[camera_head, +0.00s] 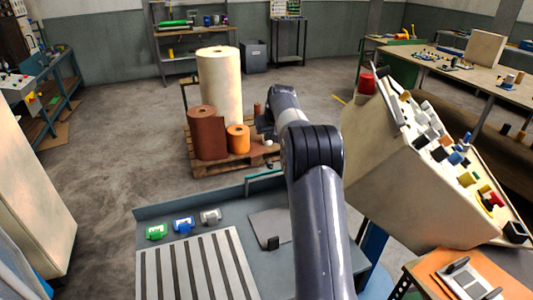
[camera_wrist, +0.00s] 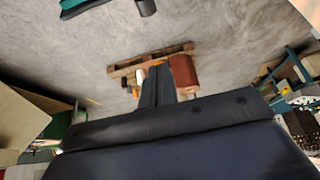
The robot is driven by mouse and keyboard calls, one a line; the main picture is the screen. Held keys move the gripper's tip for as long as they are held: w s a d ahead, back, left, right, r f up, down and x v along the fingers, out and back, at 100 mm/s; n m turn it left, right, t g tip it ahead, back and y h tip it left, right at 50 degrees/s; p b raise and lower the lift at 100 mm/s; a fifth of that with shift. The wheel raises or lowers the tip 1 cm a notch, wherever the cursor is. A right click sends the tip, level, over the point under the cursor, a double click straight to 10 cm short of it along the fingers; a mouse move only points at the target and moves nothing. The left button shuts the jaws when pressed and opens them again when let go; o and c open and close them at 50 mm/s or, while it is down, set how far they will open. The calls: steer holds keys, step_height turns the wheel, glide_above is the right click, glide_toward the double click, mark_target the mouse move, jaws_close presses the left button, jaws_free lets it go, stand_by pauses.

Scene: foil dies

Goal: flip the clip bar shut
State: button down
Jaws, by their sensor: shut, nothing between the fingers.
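I cannot tell for sure which part is the clip bar. A flat grey plate (camera_head: 268,226) lies on the blue-grey bench, with a small black block (camera_head: 273,243) at its front edge. A short green bar (camera_head: 262,178) shows at the bench's back edge. My gripper (camera_wrist: 158,72) shows in the wrist view as dark fingers close together, with nothing between them. In the head view my arm reaches forward past the bench, and its end is up in front of the pallet, apart from the plate. My arm hides the bench's right part.
Green (camera_head: 156,232), blue (camera_head: 183,225) and grey (camera_head: 210,217) small pieces sit behind a slotted plate (camera_head: 190,268) on the bench. A pallet (camera_head: 200,168) with several rolls stands beyond. A large slanted box (camera_head: 400,170) with coloured parts is close on the right.

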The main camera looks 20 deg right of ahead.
mark_target(267, 161)
step_height(267, 161, down, 9)
steer(key=p, duration=0.4)
steer(key=shift+w+f, duration=0.2)
steer(key=shift+w, duration=0.25)
stand_by(0.3)
steer(key=shift+s+f+b, duration=0.1)
steer(key=shift+s+b, duration=0.05)
steer(key=shift+b, duration=0.45)
